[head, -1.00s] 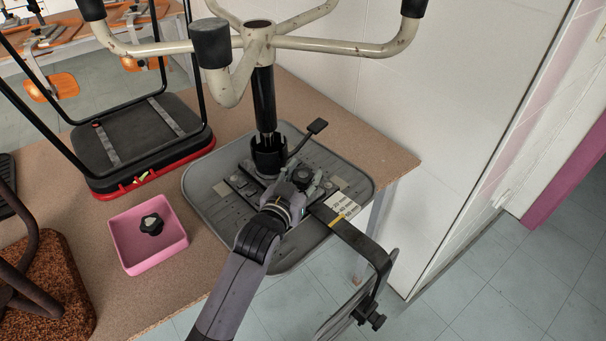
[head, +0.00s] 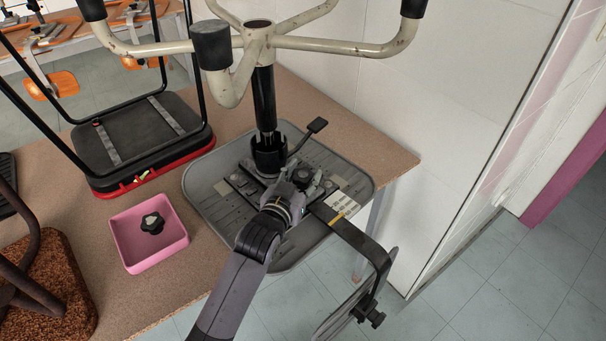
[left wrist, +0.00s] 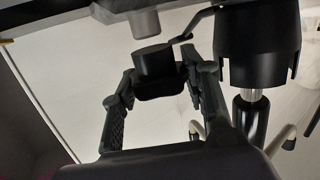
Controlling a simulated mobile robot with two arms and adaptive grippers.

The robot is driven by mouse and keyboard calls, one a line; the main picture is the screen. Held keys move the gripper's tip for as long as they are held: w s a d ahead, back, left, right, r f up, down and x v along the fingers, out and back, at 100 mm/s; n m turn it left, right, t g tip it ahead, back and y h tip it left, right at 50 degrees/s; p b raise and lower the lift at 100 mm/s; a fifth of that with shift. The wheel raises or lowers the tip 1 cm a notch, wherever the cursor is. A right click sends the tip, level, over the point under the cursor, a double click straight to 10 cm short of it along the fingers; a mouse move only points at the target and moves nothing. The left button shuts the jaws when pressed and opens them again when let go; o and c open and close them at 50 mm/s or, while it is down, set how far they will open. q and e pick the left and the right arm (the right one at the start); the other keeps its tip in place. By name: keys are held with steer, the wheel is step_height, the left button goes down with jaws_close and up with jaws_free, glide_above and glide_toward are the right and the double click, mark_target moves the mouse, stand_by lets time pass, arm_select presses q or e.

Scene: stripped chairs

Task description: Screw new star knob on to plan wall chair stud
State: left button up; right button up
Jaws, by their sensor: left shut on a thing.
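My left gripper (head: 307,181) is low over the mechanism plate under the upturned chair (head: 214,192). Its fingers are shut on a black star knob, which shows between the fingertips in the left wrist view (left wrist: 154,68). Another black star knob (head: 152,223) lies in the pink tray (head: 136,266). My right gripper is not in view.
The chair's black column (head: 264,100) and pale star base (head: 330,45) rise just behind my gripper. A black lever (head: 317,126) sticks up beside it. A bent black bar (head: 362,243) reaches past the table edge. Another upturned chair (head: 135,140) stands at left.

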arm_select(q)
steer(key=shift+f+b, duration=0.65)
steer(key=shift+f, duration=0.55)
steer(key=o, duration=1.3)
steer(key=shift+f, duration=0.1)
steer(key=shift+s+f, duration=0.1)
steer(key=shift+s, duration=0.1)
